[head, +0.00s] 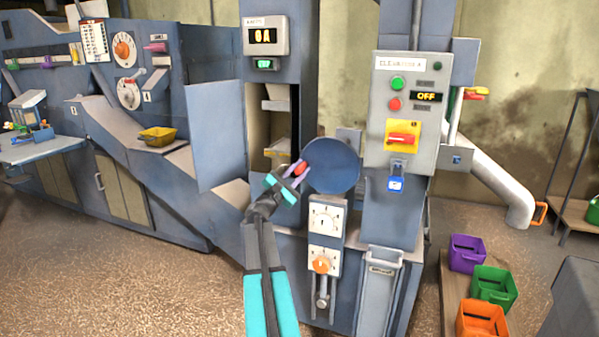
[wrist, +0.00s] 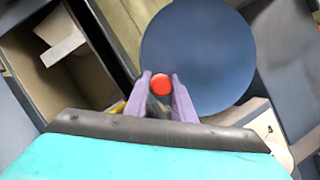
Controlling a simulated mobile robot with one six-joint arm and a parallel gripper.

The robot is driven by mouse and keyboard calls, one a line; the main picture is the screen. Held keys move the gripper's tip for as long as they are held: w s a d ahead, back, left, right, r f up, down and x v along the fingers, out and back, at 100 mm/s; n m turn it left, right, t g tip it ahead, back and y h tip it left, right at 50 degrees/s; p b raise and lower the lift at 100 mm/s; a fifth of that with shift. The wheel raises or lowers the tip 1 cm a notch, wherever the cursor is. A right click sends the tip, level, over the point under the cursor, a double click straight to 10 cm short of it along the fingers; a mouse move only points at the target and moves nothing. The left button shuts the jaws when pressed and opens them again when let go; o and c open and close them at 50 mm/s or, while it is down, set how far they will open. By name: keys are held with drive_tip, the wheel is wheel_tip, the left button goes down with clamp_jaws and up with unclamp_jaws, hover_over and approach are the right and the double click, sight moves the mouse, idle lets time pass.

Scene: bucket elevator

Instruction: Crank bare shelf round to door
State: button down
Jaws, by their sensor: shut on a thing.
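The crank is a round dark-blue disc (head: 333,165) with a red knob (head: 301,168) near its left edge. My gripper (head: 297,171) is shut on the red knob. In the wrist view the knob (wrist: 161,84) sits between my purple fingers (wrist: 161,92), in front of the disc (wrist: 205,50). The elevator door (head: 218,136) stands open to the left of the tall opening. A pale shelf (head: 276,104) shows high in the opening and looks bare. A lower shelf (head: 278,153) shows a yellowish patch, partly hidden by my gripper; what it is I cannot tell.
A dial box (head: 325,220) and an orange knob (head: 321,263) sit below the disc. A control box (head: 403,112) at right reads OFF. A meter (head: 265,37) above the opening reads 0A. A yellow tray (head: 157,136) lies on the left chute. Coloured bins stand lower right.

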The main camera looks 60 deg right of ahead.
drive_tip(key=shift+s+d+f, duration=0.1)
drive_tip(key=shift+s, duration=0.1)
drive_tip(key=c, duration=1.5)
unclamp_jaws()
drive_tip(key=shift+d, duration=0.1)
drive_tip(key=v, duration=1.4)
drive_tip(key=shift+w, duration=0.1)
